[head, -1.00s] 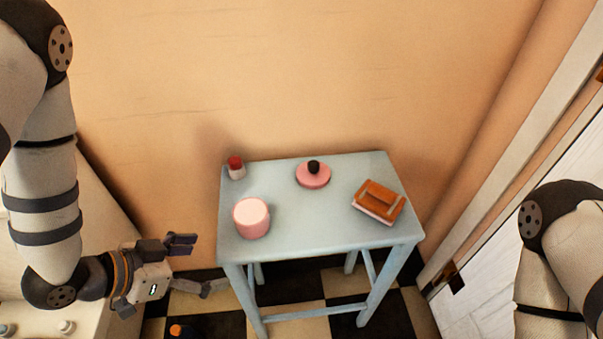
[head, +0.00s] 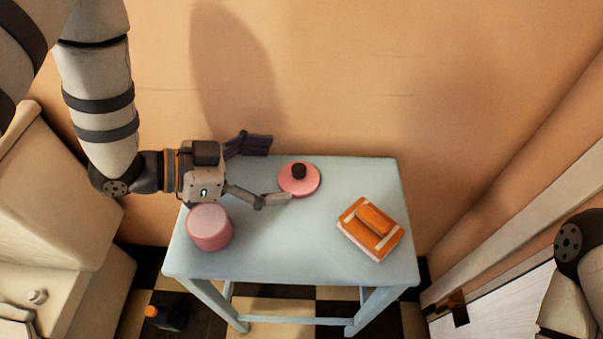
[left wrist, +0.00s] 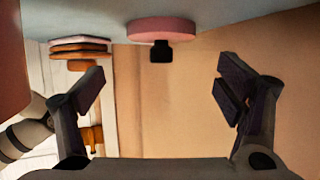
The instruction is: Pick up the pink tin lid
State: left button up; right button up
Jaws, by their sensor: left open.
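The pink tin lid (head: 302,187), a round disc with a black knob, lies knob up near the back edge of the table. It also shows in the left wrist view (left wrist: 162,29), upside down there. My left gripper (head: 275,170) is open and empty just left of the lid. One finger is at the lid's front left side and the other is farther back. In the left wrist view the lid is beyond and between the spread fingers (left wrist: 160,84). The pink tin (head: 209,232) stands at the table's left, just in front of the gripper. My right gripper is out of view.
The pale blue table (head: 300,245) stands close to the orange wall. An orange-brown stacked item (head: 371,228) lies at its right. The middle front of the tabletop is clear. A dark bottle with an orange cap (head: 165,318) is on the chequered floor.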

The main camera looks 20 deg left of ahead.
aim_at(294, 169)
pick_arm(q)
jog(key=x, duration=0.5)
jog(key=shift+w+d, duration=0.15)
jog(key=shift+w, duration=0.1)
jog(key=c, duration=1.5)
